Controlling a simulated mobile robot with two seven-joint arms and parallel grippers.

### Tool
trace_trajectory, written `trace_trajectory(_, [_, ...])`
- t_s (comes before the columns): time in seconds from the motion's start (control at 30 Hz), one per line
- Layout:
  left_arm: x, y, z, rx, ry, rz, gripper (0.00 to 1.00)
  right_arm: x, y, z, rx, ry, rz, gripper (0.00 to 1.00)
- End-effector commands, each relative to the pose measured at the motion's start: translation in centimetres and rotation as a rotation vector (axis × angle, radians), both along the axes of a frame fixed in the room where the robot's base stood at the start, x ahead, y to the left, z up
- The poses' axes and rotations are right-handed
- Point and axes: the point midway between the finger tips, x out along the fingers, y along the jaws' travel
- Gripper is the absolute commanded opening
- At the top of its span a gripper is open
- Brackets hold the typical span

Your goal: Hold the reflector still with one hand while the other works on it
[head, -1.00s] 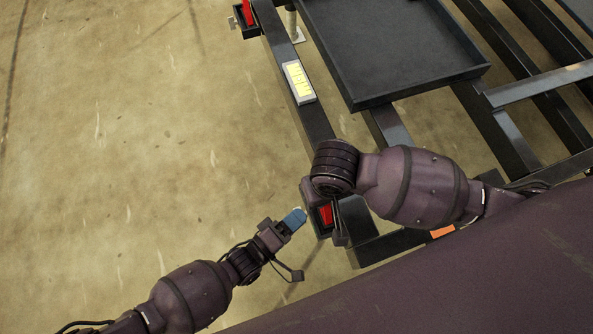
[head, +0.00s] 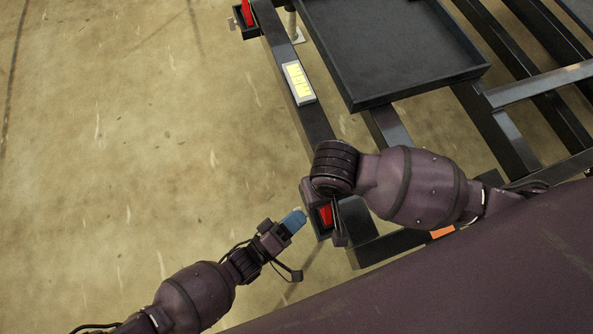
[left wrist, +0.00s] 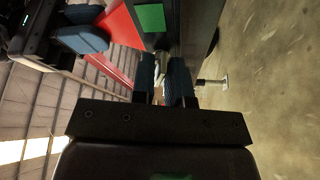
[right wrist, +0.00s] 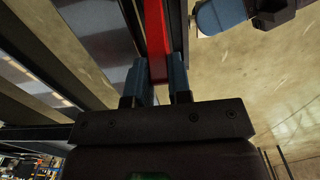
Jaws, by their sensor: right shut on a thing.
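The red reflector (head: 325,215) stands at the near end of the dark frame, partly hidden by my right arm in the head view. In the right wrist view the red reflector (right wrist: 155,40) runs between the blue fingers of my right gripper (right wrist: 158,80), which is shut on it.
A dark tray (head: 400,50) lies on the frame at the upper right. A grey block with a yellow label (head: 299,82) sits on the frame's left beam. Another red piece (head: 247,12) is at its far corner. Open floor (head: 120,130) lies to the left.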

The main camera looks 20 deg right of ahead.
Motion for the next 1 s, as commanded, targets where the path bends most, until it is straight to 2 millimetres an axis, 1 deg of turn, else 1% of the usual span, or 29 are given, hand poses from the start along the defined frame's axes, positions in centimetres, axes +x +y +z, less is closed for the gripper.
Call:
trace_trajectory(0.03, [0.1, 0.3, -0.1, 0.004, 0.001, 0.002, 0.23, 0.0, 0.0, 0.0, 0.000, 0.000, 0.000, 0.00])
trace_trajectory(0.1, [0.1, 0.2, -0.1, 0.003, 0.000, 0.001, 0.32, 0.0, 0.0, 0.0, 0.000, 0.000, 0.000, 0.00])
trace_trajectory(0.33, [0.0, 0.1, 0.0, 0.002, 0.001, 0.000, 0.32, 0.0, 0.0, 0.0, 0.000, 0.000, 0.000, 0.00])
trace_trajectory(0.47, [-0.2, 0.5, -0.1, 0.003, 0.001, 0.000, 0.32, 0.0, 0.0, 0.0, 0.000, 0.000, 0.000, 0.00])
trace_trajectory(0.63, [-0.9, 2.5, -0.4, 0.006, 0.002, 0.001, 0.32, 0.0, 0.0, 0.0, 0.000, 0.000, 0.000, 0.00])
trace_trajectory(0.9, [-2.6, 7.4, -1.0, 0.005, 0.002, 0.002, 0.32, 0.0, 0.0, 0.0, 0.000, 0.000, 0.000, 0.00])
trace_trajectory(1.0, [-3.2, 8.9, -1.2, 0.004, 0.002, 0.001, 0.32, 0.0, 0.0, 0.0, 0.000, 0.000, 0.000, 0.00])
